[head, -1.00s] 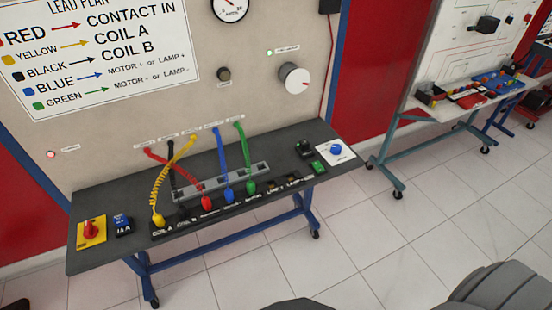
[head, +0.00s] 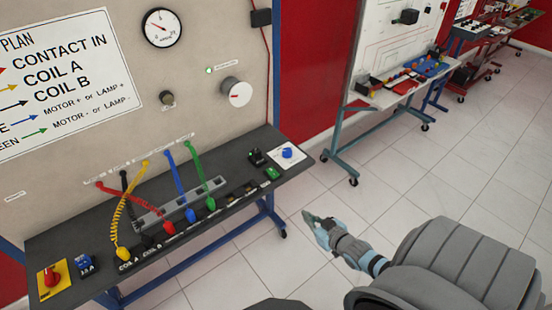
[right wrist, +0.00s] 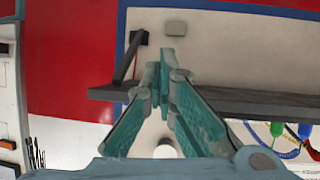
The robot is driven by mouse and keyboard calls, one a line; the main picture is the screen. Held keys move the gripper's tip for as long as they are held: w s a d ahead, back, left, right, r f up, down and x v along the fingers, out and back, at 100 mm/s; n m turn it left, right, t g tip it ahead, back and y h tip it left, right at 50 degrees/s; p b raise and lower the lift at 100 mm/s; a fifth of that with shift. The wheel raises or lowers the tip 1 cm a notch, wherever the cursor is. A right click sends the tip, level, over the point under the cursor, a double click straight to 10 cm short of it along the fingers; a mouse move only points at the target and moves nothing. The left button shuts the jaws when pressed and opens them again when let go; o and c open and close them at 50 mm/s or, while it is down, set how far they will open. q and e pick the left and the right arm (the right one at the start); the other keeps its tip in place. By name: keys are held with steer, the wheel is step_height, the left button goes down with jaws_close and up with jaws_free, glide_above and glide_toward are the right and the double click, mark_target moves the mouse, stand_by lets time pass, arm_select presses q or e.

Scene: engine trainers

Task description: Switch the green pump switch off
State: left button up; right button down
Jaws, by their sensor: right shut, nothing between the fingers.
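A small green switch (head: 272,173) sits on the right end of the dark bench, between a black block and a white plate with a blue knob. It is too small to tell which way it is set, and I cannot read a label on it. My right gripper (head: 309,217) is out over the tiled floor, to the right of and lower in the picture than the switch, apart from the bench. In the right wrist view its teal fingers (right wrist: 165,62) are together and empty. My left gripper is not in view.
The black block (head: 257,157) and the blue knob (head: 287,153) flank the switch closely. Several coloured leads plug into the bench (head: 85,228) to the left. A red rotary switch (head: 53,277) is at the far left. Another trainer table (head: 372,95) stands beyond; floor between is clear.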

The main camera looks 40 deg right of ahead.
steer(key=w+r+t+y, duration=0.1)
steer(key=w+r+t, duration=0.3)
steer(key=r, duration=1.1)
steer(key=shift+w+a+r+n+y+p, duration=0.15)
steer(key=shift+w+a+n+y+p, duration=0.2)
steer(key=shift+w, duration=0.75)
steer(key=shift+d, duration=0.1)
steer(key=b, duration=1.7)
glide_above(276, 174)
steer(key=shift+s+f, duration=0.2)
steer(key=shift+f, duration=0.4)
steer(key=shift+s+f, duration=0.15)
steer(key=shift+f, duration=0.45)
steer(key=f+b, duration=0.2)
steer(key=b, duration=0.1)
steer(key=f+b, duration=0.1)
steer(key=shift+w+b, duration=0.25)
steer(key=shift+b, duration=0.15)
